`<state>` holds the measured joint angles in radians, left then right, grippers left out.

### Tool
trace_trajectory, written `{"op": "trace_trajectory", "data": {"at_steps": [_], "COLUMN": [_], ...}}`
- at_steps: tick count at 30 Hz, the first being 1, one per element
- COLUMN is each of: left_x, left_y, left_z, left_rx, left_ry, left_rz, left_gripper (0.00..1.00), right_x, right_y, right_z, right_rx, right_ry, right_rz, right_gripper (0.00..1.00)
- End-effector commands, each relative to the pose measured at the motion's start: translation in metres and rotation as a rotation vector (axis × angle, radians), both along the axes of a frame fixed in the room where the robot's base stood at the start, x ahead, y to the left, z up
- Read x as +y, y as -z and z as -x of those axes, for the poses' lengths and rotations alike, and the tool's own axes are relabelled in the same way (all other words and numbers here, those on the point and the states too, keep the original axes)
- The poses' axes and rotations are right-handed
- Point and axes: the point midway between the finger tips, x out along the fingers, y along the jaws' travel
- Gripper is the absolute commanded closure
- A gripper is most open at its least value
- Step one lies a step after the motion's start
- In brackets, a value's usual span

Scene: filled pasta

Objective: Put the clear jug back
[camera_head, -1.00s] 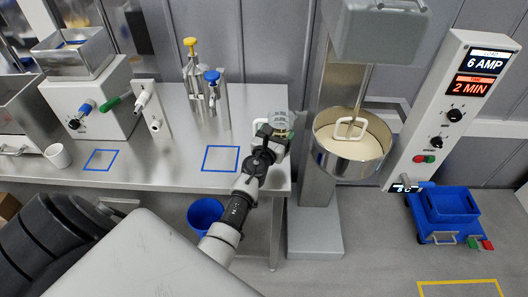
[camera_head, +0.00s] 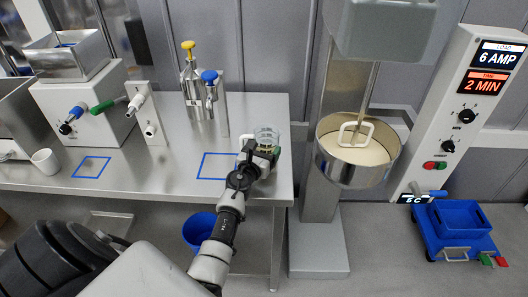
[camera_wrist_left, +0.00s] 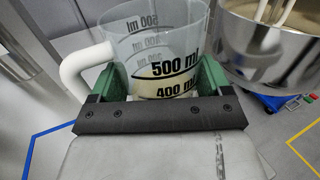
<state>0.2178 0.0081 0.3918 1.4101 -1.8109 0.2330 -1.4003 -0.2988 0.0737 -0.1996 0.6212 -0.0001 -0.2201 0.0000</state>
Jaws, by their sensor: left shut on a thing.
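The clear jug (camera_wrist_left: 155,45) has black "500 ml" and "400 ml" marks and a white handle (camera_wrist_left: 82,65). A little pale content shows low inside it. My left gripper (camera_wrist_left: 155,82) is shut on the jug, with its green fingers on both sides of the body. In the head view the jug (camera_head: 267,137) is upright at the right end of the steel table, in my left gripper (camera_head: 262,155). Whether its base touches the table is hidden. A blue square outline (camera_head: 200,166) lies on the table just left of the jug. My right gripper is not in view.
A steel mixing bowl (camera_head: 340,172) with pale dough stands right of the table under a mixer. A white cup (camera_head: 45,161) and another blue outline (camera_head: 91,167) are at left.

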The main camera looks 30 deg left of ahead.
Motion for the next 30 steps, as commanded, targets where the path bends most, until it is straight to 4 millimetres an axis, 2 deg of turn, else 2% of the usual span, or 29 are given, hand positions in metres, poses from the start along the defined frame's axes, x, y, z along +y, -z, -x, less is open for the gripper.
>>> {"op": "trace_trajectory", "data": {"at_steps": [5, 6, 10, 19, 23, 30], "left_x": [0.0, 0.0, 0.0, 0.0, -0.003, -0.011], "left_y": [0.003, 0.004, 0.003, -0.003, 0.0, 0.001], "left_z": [0.0, 0.0, 0.0, 0.0, 0.019, 0.072], "left_rx": [-0.002, 0.0, 0.001, 0.0, 0.003, 0.003], "left_ry": [-0.001, -0.001, -0.001, 0.0, 0.0, -0.001], "left_rz": [-0.001, 0.0, 0.0, 0.0, -0.002, -0.001], "left_gripper": [0.64, 0.19, 0.0, 0.0, 0.0, 0.0], "right_x": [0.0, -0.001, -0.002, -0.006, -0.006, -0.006], "right_y": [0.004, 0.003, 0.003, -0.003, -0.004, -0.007], "right_z": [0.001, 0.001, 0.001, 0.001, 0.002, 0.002], "right_rx": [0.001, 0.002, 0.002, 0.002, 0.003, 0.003], "right_ry": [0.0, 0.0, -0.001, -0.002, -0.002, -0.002], "right_rz": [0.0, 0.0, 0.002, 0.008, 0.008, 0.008], "right_gripper": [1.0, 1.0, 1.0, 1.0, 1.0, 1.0]}}
